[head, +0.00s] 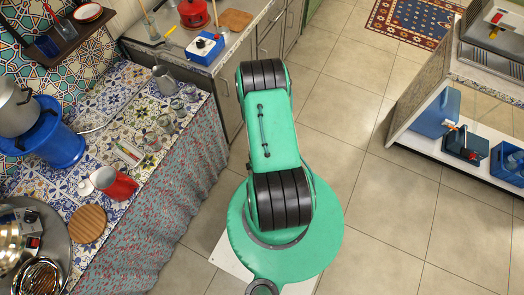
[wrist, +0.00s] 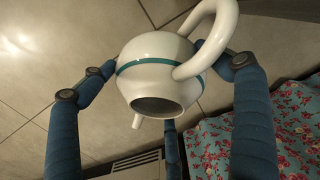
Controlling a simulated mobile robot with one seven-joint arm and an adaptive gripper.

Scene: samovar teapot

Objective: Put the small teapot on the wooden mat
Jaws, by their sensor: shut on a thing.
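The small teapot (wrist: 158,84) is white with a teal band, a looped handle, a short spout and a dark round opening that faces the wrist camera. My gripper (wrist: 157,63) is shut on it, with blue padded fingers on both sides of its body and another finger behind. The teapot is held in the air, with floor tiles behind it. Neither the teapot nor my gripper shows in the head view. The wooden mat (head: 87,223), round and brown, lies bare on the patterned tiled counter at the left of the head view.
Small glasses (head: 165,122) and a blue bucket (head: 62,146) stand farther back. A floral cloth (wrist: 285,140) hangs below the counter.

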